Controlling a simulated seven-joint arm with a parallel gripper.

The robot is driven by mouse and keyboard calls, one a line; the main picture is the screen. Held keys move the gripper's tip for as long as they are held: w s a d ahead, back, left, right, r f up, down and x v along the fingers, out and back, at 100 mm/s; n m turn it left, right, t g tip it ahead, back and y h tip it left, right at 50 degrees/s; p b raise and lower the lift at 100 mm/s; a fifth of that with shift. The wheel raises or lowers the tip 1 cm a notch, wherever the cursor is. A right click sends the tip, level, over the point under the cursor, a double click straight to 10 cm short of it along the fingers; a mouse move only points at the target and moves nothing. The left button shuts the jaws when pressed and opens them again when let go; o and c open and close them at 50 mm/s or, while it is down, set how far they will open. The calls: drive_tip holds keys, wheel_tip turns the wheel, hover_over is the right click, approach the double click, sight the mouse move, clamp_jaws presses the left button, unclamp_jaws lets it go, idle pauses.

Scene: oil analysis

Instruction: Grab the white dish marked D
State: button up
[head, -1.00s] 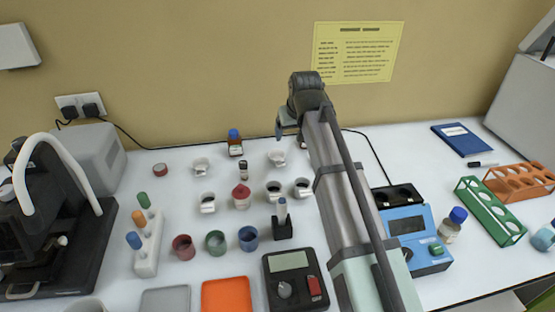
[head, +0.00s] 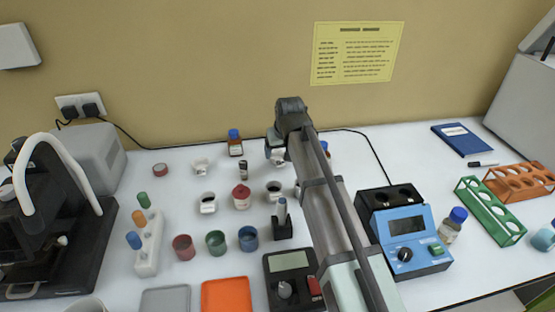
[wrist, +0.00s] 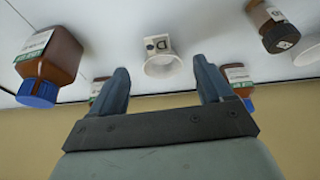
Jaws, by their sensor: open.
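The white dish marked D (wrist: 162,60) stands upright on the white bench in the wrist view, its black D label showing. In the head view it is mostly hidden by the end of my arm. My gripper (wrist: 160,76) is open and empty. In the wrist view its two fingers frame the dish to left and right, and the dish appears just beyond the fingertips. I see no contact. In the head view my gripper (head: 274,144) is over the back row, in front of the wall.
A brown bottle with a blue cap (wrist: 50,62) is left of the dish in the wrist view; a small brown vial (wrist: 272,26) is to the right. Other white dishes (head: 208,202) and a red-lidded one (head: 241,196) stand nearby. A blue instrument (head: 408,238) is right of my arm.

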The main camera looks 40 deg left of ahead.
sight(280, 161)
drive_tip(key=shift+x, duration=2.65)
drive_tip(key=shift+s+d, duration=0.1)
drive_tip(key=shift+d, duration=0.05)
drive_tip(key=shift+c, duration=0.4)
drive_tip(key=c, duration=1)
